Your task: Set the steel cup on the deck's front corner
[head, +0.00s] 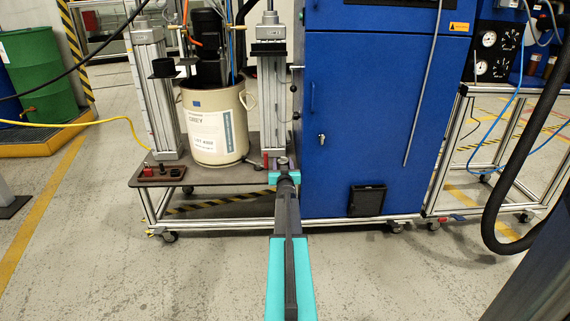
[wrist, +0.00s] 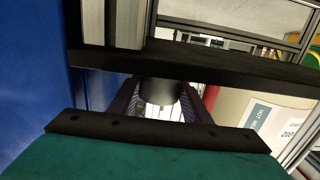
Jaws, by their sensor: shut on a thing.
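The steel cup (wrist: 160,91) is between the two dark fingers of my gripper (wrist: 160,105) in the wrist view, which looks upside down. My gripper is shut on it. In the head view the cup (head: 282,161) shows small and dark at the end of my arm, and my gripper (head: 284,174) is at the right front corner of the deck (head: 225,176). The deck's dark edge (wrist: 215,67) crosses the wrist view right beside the cup. I cannot tell whether the cup touches the deck.
A blue cabinet (head: 365,120) stands close on the right of the corner. A cream pail (head: 215,122) stands on the deck between two metal columns (head: 157,95). A small control box (head: 163,172) is at the deck's left front. A red item (head: 265,160) is near the corner.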

